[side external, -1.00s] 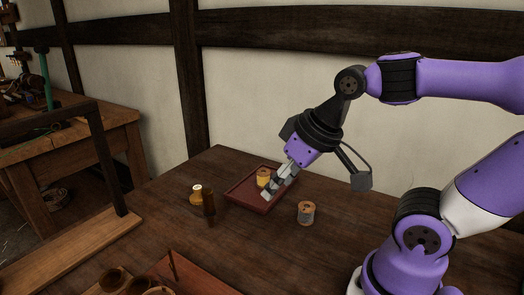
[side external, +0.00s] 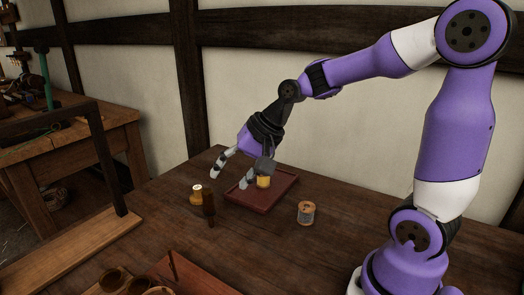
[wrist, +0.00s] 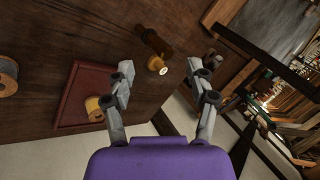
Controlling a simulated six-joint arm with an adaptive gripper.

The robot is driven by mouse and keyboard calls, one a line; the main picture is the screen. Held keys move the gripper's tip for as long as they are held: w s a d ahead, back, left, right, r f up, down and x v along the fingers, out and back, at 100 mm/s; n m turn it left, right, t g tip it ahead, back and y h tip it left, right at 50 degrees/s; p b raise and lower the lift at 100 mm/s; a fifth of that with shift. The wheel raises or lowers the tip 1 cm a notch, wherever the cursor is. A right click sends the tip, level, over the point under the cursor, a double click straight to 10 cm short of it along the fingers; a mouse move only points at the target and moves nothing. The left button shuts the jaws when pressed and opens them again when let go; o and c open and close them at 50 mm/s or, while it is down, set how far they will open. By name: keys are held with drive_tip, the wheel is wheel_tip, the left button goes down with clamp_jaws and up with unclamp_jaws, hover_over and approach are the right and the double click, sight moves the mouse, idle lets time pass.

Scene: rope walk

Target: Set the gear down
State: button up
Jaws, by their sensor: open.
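No gear can be made out in either view. My gripper (side external: 229,178) is open, its two fingers spread wide with nothing between them; it also shows open in the wrist view (wrist: 161,78). It hangs tilted above the table, over the far left side of a dark red tray (side external: 272,201). A yellow spool with a wooden top (side external: 263,182) stands in the tray, partly hidden by my gripper; it shows beside the left finger in the wrist view (wrist: 94,104).
A spool of grey thread (side external: 306,214) stands right of the tray. A yellow item with a white top (side external: 196,197) and a dark brown wooden piece (side external: 209,207) stand left of it. Bowls (side external: 112,278) and a reddish board (side external: 195,275) lie at the front. Bare table lies between.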

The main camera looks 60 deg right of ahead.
drive_tip(key=w+d+f+m+t+y, duration=0.25)
drive_tip(key=w+d+f+m, duration=0.35)
drive_tip(key=m, duration=0.4)
drive_tip(key=m+t+y, duration=0.2)
drive_tip(key=m+t, duration=0.1)
drive_tip(key=m, duration=0.7)
approach(197, 187)
drive_tip(key=shift+s+f, duration=0.2)
drive_tip(key=shift+f, duration=0.55)
drive_tip(key=x, duration=0.5)
drive_tip(key=shift+w, duration=0.1)
drive_tip(key=x, duration=0.5)
drive_tip(key=shift+w+r, duration=0.15)
drive_tip(key=shift+r, duration=0.15)
clamp_jaws()
